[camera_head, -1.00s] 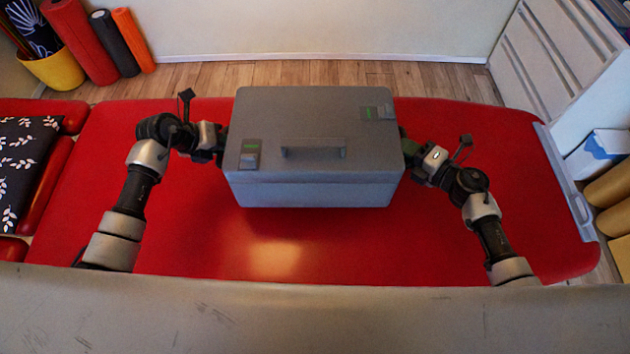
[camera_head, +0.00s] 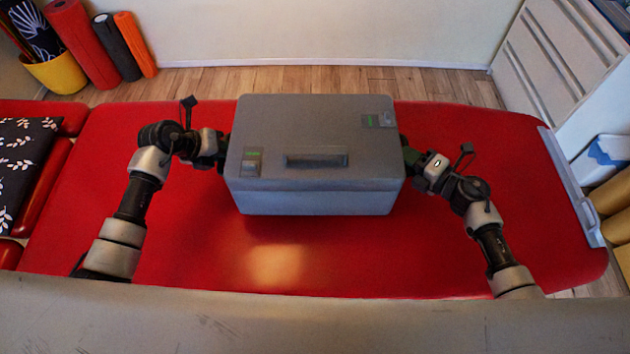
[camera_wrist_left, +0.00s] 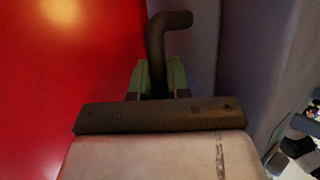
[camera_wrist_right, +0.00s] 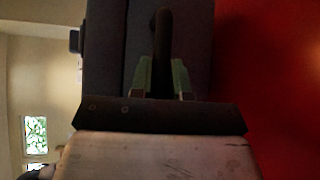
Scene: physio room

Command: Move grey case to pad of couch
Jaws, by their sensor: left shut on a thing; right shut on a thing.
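The grey case (camera_head: 315,190) is a closed box with a top handle and two latches with green marks. It is held level between my arms over the red pad of the couch (camera_head: 270,265). A gap between case and pad is hard to judge from above. My left gripper (camera_wrist_left: 160,80) is shut on a dark side handle (camera_wrist_left: 170,22) of the case. My right gripper (camera_wrist_right: 162,80) is shut on the dark handle (camera_wrist_right: 162,30) at the other side. In the head view both gripper tips are partly hidden beside the case.
A patterned black cushion (camera_head: 28,165) lies at the left on a red section. Rolled mats (camera_head: 80,45) and a yellow pot (camera_head: 58,74) stand at the back left. White drawers (camera_head: 560,70) stand at the right. Bare pad surrounds the case.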

